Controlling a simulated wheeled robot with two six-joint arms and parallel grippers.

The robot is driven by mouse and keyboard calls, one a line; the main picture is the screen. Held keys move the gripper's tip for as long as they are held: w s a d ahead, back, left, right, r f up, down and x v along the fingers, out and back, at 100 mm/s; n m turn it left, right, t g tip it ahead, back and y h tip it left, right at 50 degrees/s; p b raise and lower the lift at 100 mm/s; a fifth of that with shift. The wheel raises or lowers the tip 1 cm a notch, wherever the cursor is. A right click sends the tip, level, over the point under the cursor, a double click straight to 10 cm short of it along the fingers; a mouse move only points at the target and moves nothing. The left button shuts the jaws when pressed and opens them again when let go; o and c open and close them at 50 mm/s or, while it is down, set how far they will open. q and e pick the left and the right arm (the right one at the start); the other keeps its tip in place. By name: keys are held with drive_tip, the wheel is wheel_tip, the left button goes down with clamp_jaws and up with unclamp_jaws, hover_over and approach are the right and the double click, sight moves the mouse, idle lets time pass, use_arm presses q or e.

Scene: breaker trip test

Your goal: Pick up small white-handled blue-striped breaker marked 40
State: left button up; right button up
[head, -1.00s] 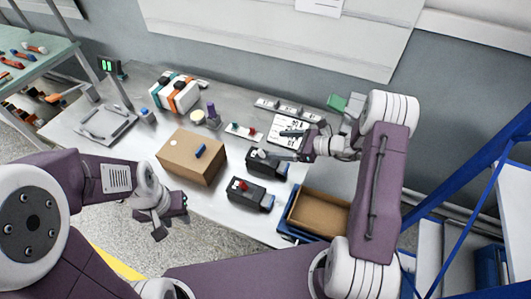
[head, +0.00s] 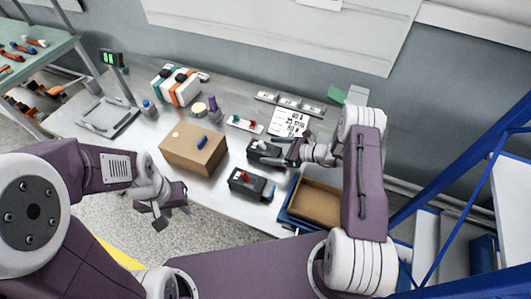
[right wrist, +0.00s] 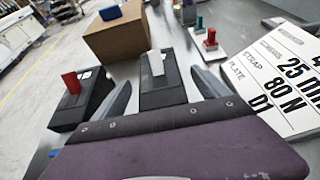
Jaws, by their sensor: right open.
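The small black breaker with the white handle (head: 262,154) lies on the metal table, right of the cardboard box. Its handle and dark body also show in the right wrist view (right wrist: 162,92). No blue stripe or 40 is readable on it. My right gripper (head: 281,158) is open at its right end, and that end is hidden. In the wrist view the two fingers (right wrist: 165,93) appear either side of the breaker, not closed on it. My left gripper (head: 172,208) is open and empty in front of the table's edge.
A similar breaker with a red handle (head: 247,185) lies just nearer, left in the wrist view (right wrist: 78,104). A cardboard box (head: 194,153) stands left. A printed plate card (head: 289,122) lies behind, and an open brown-lined tray (head: 316,203) sits at right.

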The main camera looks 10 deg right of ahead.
sight(267, 149)
drive_tip(key=x, duration=0.3)
drive_tip(key=shift+a, duration=0.2)
clamp_jaws()
drive_tip(key=shift+d, duration=0.1)
wheel_tip(267, 149, up, 4)
drive_tip(key=shift+w+r, duration=0.1)
drive_tip(key=shift+r, duration=0.05)
drive_tip(key=s+d+r+b, duration=0.1)
drive_tip(key=s+d+r, duration=0.5)
drive_tip(key=s, duration=0.3)
drive_tip(key=shift+s+d+r, duration=0.25)
drive_tip(key=shift+d+r, duration=0.1)
drive_tip(key=shift+d, duration=0.1)
